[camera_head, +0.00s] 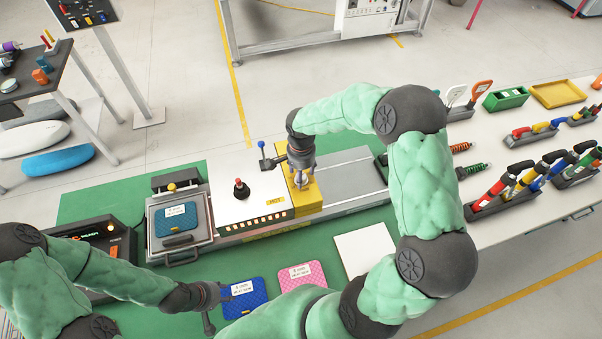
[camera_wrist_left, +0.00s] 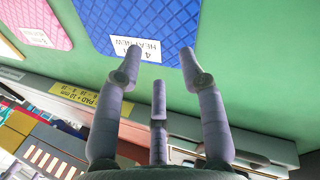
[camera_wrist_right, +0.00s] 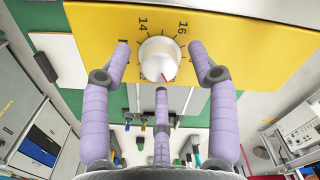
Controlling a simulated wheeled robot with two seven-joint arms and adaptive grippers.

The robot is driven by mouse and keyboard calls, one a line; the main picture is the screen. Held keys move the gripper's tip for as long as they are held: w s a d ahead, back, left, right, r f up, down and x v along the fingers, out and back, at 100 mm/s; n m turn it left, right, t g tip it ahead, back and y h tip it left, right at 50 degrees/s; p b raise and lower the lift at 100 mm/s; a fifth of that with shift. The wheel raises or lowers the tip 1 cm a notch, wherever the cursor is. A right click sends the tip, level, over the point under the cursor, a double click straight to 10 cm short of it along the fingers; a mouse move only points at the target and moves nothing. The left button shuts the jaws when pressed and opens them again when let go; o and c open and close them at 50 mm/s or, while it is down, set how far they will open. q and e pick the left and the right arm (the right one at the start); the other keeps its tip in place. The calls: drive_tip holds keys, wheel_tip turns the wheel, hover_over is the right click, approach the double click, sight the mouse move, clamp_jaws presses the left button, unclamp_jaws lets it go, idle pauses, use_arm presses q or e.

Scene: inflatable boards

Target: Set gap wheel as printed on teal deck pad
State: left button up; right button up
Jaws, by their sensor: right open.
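The gap wheel is a white round knob with a red mark (camera_wrist_right: 160,57) on a yellow plate (camera_wrist_right: 90,20); numbers 14 and 16 show beside it. My right gripper (camera_wrist_right: 162,65) is open, its fingers on either side of the wheel; I cannot tell if they touch it. In the head view this gripper (camera_head: 301,180) hangs over the yellow plate (camera_head: 312,198). The teal deck pad (camera_head: 170,228) lies in the open tray at left, with a white label too small to read. My left gripper (camera_wrist_left: 160,65) is open and empty above the blue pad (camera_wrist_left: 160,22).
The blue pad (camera_head: 245,310) and pink pad (camera_head: 318,273) lie on the green mat, beside a white board (camera_head: 365,245). A white machine with a red-knobbed lever (camera_head: 240,190) stands by the yellow plate. A yellow printed strip (camera_wrist_left: 85,97) reads "PAD + 10 mm". Tools stand on the right bench.

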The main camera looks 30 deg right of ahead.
drive_tip(key=shift+f, duration=0.25)
drive_tip(key=c, duration=1.2)
drive_tip(key=shift+o, duration=0.2)
